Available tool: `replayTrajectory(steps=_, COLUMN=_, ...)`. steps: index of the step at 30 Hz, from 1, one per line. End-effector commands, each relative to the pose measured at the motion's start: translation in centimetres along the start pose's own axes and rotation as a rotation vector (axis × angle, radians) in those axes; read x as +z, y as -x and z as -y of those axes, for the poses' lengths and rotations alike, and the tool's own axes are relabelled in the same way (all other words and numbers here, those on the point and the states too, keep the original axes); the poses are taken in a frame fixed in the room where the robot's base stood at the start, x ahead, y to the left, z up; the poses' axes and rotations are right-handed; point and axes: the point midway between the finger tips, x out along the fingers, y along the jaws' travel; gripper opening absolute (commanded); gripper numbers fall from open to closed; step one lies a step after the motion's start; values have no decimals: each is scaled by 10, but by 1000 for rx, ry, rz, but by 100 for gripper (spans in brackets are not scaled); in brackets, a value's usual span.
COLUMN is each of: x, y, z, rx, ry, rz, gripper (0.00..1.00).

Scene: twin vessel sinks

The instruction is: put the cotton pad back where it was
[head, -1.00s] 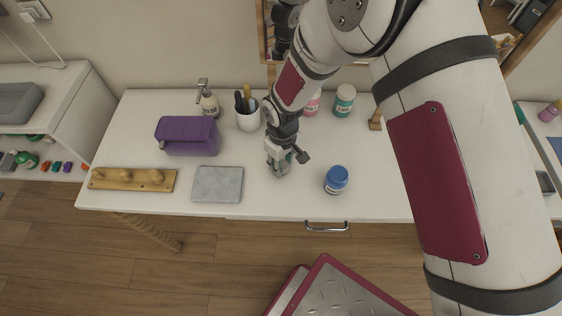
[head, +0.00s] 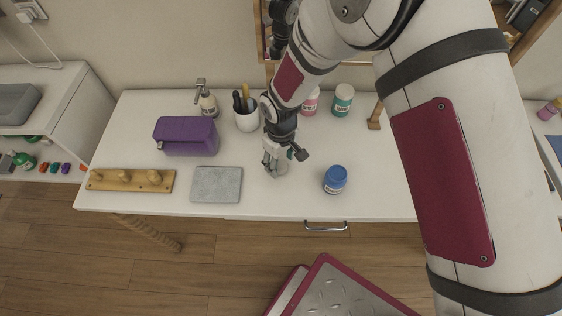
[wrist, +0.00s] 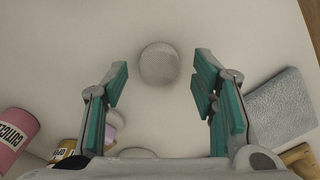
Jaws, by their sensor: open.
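The cotton pad, a round pale grey-white disc (wrist: 159,64), lies flat on the white tabletop in the wrist view. It is just beyond my fingertips, roughly centred on the gap between them. My gripper (wrist: 160,82) has its two teal-padded fingers spread wide, with nothing held between them. In the head view my gripper (head: 275,168) points down low over the table, between the grey mat and the blue jar. The pad is largely hidden by the gripper in that view.
The grey mat (head: 216,185) and blue jar (head: 335,180) flank my gripper. Behind are a white cup of utensils (head: 246,118), a pump bottle (head: 207,101), pink (head: 310,102) and teal-labelled (head: 342,100) bottles. A purple box (head: 186,137) and wooden peg rack (head: 131,180) stand left.

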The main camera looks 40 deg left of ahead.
Motion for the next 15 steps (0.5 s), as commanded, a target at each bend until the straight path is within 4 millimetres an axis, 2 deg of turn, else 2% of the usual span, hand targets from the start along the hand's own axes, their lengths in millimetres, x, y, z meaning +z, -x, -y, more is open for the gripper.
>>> replayTrajectory(steps=9, x=-1, y=62, z=-2, rx=2, ry=-1, rz=-4, gripper=53)
replayTrajectory(steps=15, x=0, y=93, z=-2, rx=1, ry=-1, rz=-2, gripper=53)
